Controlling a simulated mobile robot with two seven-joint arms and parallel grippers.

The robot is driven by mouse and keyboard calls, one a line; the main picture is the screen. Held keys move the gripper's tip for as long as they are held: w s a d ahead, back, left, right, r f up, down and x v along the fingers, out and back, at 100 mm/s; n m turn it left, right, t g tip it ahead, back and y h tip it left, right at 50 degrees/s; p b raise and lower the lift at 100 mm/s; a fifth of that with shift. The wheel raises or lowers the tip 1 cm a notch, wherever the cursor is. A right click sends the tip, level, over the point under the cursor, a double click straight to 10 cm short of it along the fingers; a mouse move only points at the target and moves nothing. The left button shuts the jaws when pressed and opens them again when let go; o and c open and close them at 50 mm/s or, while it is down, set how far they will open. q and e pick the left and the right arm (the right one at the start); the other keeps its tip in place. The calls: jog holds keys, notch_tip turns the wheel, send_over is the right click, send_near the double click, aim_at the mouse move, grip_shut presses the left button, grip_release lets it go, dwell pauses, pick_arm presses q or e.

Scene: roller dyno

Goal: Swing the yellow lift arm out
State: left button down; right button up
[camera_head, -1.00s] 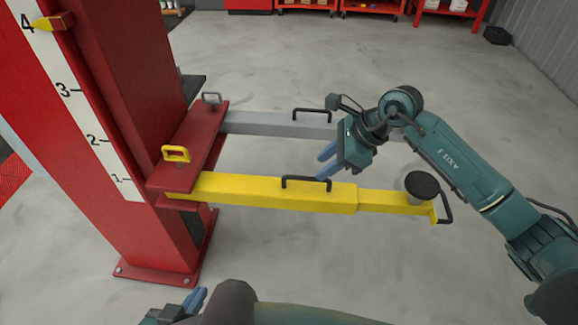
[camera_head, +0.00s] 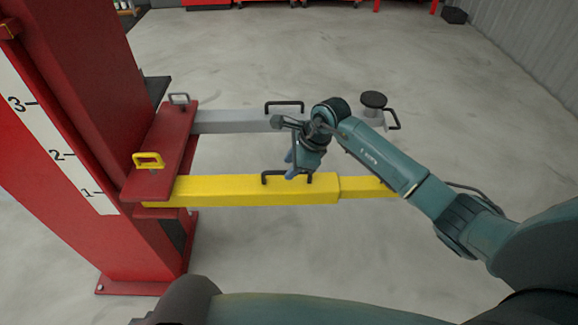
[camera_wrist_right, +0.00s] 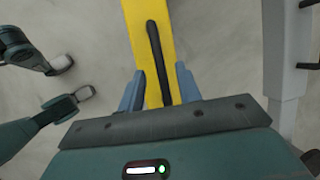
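The yellow lift arm (camera_head: 235,190) reaches right from the red lift post, roughly parallel to the grey arm behind it. Its black handle (camera_head: 265,178) stands on its top side. My right gripper (camera_head: 292,172) is at the handle, pointing down. In the right wrist view the handle (camera_wrist_right: 153,40) runs along the yellow arm (camera_wrist_right: 134,22) and lies between the two spread blue fingers (camera_wrist_right: 158,75); contact cannot be told. The outer end of the yellow arm is hidden behind my right arm. My left gripper is out of the head view.
The red post (camera_head: 95,130) with a numbered scale stands at left. A yellow pin handle (camera_head: 148,158) and a grey one (camera_head: 179,98) sit on the red bracket. The grey arm (camera_head: 230,120) with a round pad (camera_head: 373,99) lies behind. Concrete floor is open beyond.

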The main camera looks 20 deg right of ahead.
jog(key=shift+x, duration=0.85)
jog(key=shift+c, duration=0.2)
grip_shut()
